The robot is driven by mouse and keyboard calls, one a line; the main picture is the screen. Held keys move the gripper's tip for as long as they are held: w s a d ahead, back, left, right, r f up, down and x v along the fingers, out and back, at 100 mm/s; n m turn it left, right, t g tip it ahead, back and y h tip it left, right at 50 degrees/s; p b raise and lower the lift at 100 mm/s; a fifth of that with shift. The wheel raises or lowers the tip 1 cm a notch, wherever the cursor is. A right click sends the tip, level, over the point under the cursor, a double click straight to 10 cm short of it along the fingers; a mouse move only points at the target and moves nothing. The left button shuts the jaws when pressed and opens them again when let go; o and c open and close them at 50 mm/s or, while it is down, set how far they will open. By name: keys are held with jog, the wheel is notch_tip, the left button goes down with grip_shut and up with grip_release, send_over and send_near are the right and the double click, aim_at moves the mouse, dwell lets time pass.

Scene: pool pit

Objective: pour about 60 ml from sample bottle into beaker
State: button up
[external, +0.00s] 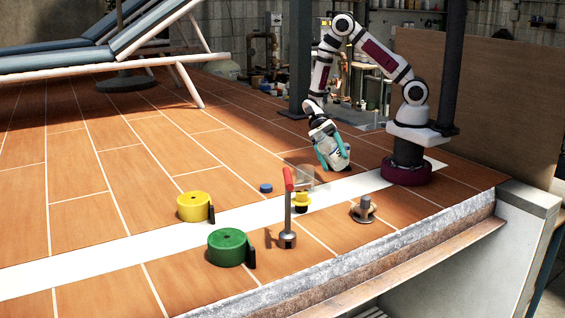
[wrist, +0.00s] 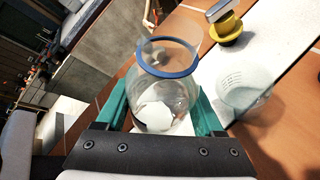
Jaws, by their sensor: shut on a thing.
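The sample bottle (wrist: 168,85) is clear with a blue ring at its mouth. My gripper (wrist: 162,105) is shut on it, with a teal finger on each side. In the external view my gripper (external: 331,150) holds the bottle tilted above the deck, in front of my base. I cannot make out a liquid level in it. The beaker (wrist: 244,92) is clear with faint markings and stands to the right of the bottle in the wrist view, apart from it. In the external view the beaker (external: 302,178) is faint, partly behind a red-handled tool.
The red-handled tool (external: 288,205) stands upright in front of the beaker. A yellow piece (external: 301,199), a grey valve-like part (external: 363,210) and a blue cap (external: 265,188) are nearby. Yellow (external: 193,207) and green (external: 228,247) round objects sit left. The pit edge (external: 390,250) runs along the front.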

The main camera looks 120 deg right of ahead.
aim_at(336, 166)
notch_tip(336, 166, down, 4)
jog(key=shift+s+r+m+g, duration=0.15)
jog(key=shift+r+m+g, duration=0.1)
jog(key=shift+m+g, duration=0.3)
jog(key=shift+s+a+m+g+y, duration=0.15)
jog(key=shift+s+m+g+y, duration=0.1)
jog(key=shift+m+y, duration=0.15)
jog(key=shift+s+a+m+g+y, duration=0.1)
jog(key=shift+s+m+g+y, duration=0.25)
jog(key=shift+m, duration=0.3)
jog(key=shift+r+m+g+y, duration=0.25)
jog(key=shift+r+m+g, duration=0.35)
jog(key=shift+r, duration=0.25)
jog(key=shift+w+r+m, duration=0.25)
jog(key=shift+r+m, duration=0.15)
jog(key=shift+m, duration=0.1)
jog(key=shift+f+m+g+y, duration=0.1)
jog(key=shift+m+g+y, duration=0.3)
jog(key=shift+g, duration=0.05)
jog(key=shift+s, duration=0.2)
jog(key=shift+r+m+y, duration=0.4)
jog(key=shift+m, duration=0.3)
dwell(1.4)
